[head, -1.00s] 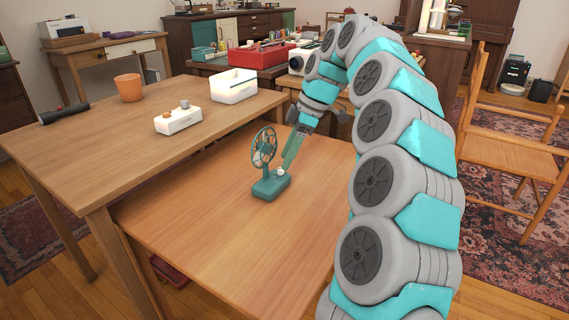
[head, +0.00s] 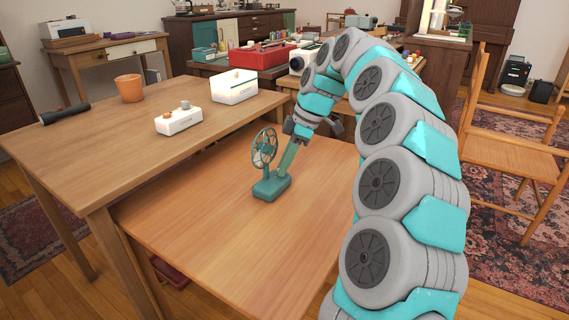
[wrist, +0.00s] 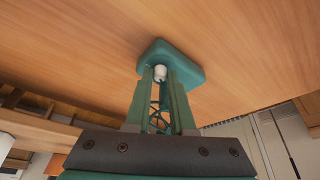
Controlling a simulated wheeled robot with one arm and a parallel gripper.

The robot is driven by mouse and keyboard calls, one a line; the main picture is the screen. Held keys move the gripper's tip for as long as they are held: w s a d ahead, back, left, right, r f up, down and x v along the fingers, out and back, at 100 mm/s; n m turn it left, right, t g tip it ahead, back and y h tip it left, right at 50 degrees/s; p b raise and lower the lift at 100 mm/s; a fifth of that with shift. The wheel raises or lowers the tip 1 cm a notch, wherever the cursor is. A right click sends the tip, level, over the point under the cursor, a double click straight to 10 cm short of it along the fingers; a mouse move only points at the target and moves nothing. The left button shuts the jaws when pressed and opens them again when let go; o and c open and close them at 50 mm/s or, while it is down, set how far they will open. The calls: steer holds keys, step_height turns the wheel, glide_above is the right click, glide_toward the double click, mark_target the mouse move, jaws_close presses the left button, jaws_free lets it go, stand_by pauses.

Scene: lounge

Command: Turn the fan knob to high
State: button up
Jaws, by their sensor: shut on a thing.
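A small green fan (head: 265,149) stands upright on its green base (head: 266,189) on the lower wooden table. My gripper (head: 284,172) reaches down to the base from behind right, and its fingers hide the knob in the head view. In the wrist view the white knob (wrist: 160,73) sits on the fan base (wrist: 187,65), between the tips of the green fingers of my gripper (wrist: 160,80). The fingers are shut on the knob. Part of the fan cage shows between the fingers. The knob's setting cannot be read.
The lower table (head: 220,235) is clear around the fan. The higher table (head: 110,150) on the left holds a white box with knobs (head: 178,122), an open white bin (head: 234,88), an orange pot (head: 129,88) and a dark cylinder (head: 65,113). A wooden chair (head: 510,155) stands at right.

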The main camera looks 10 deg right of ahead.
jaws_close()
steer(key=shift+m, duration=0.4)
steer(key=m, duration=0.1)
steer(key=m+t+b, duration=0.1)
steer(key=m, duration=0.1)
steer(key=m+t+h, duration=0.1)
steer(key=shift+s+m, duration=0.3)
steer(key=m+h, duration=0.1)
steer(key=m, duration=0.2)
steer(key=shift+a+t, duration=0.15)
steer(key=shift+t, duration=0.25)
steer(key=shift+a+m+t+h, duration=0.1)
steer(key=shift+m+t+h, duration=0.3)
steer(key=shift+m, duration=1.3)
